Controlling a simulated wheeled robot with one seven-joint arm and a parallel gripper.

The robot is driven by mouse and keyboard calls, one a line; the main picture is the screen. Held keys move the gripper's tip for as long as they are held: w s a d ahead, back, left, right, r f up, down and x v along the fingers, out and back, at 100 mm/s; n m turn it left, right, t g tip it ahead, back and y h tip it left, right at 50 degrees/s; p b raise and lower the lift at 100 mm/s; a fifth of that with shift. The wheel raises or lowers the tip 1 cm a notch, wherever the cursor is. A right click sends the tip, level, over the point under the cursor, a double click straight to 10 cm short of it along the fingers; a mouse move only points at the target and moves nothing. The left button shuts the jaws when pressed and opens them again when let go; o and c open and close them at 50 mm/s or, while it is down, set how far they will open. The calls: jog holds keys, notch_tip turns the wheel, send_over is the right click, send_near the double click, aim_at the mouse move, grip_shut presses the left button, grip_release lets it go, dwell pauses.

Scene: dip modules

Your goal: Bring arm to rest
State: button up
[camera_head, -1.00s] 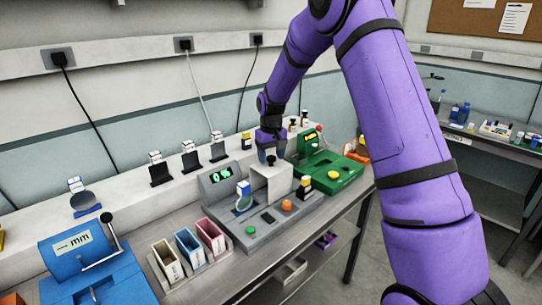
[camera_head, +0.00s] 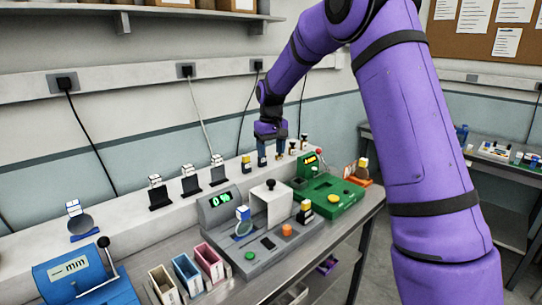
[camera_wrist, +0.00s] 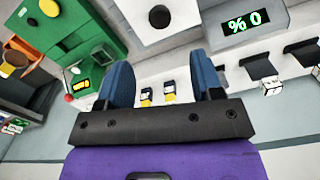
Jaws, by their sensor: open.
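My purple arm reaches in from the right side of the head view. My gripper (camera_head: 272,153) hangs above the bench's back ledge, behind the grey device (camera_head: 262,245) with the "0 %" display. Its two blue fingers are apart and nothing is between them. In the wrist view, the blue fingers of my gripper (camera_wrist: 165,85) are spread. Two small dark-and-yellow modules (camera_wrist: 157,92) stand beyond them on the ledge, apart from the fingers.
A green device (camera_head: 328,198) stands right of the grey one. Pink, blue and cream bins (camera_head: 208,262) and a blue "mm" gauge (camera_head: 78,275) are at the left. Several black stands with modules (camera_head: 190,180) line the ledge. A second table (camera_head: 505,168) is at the right.

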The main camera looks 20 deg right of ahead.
dwell(0.4)
jog(key=s+a+r+t, duration=0.1)
jog(key=s+r, duration=0.6)
jog(key=s, duration=0.3)
jog(key=s+a+r+t, duration=0.2)
jog(key=s+r, duration=0.5)
jog(key=s, duration=0.4)
jog(key=s+f+t, duration=0.1)
jog(key=s+t, duration=0.1)
jog(key=s, duration=1.8)
jog(key=shift+s+a+m, duration=0.3)
jog(key=shift+a, duration=0.05)
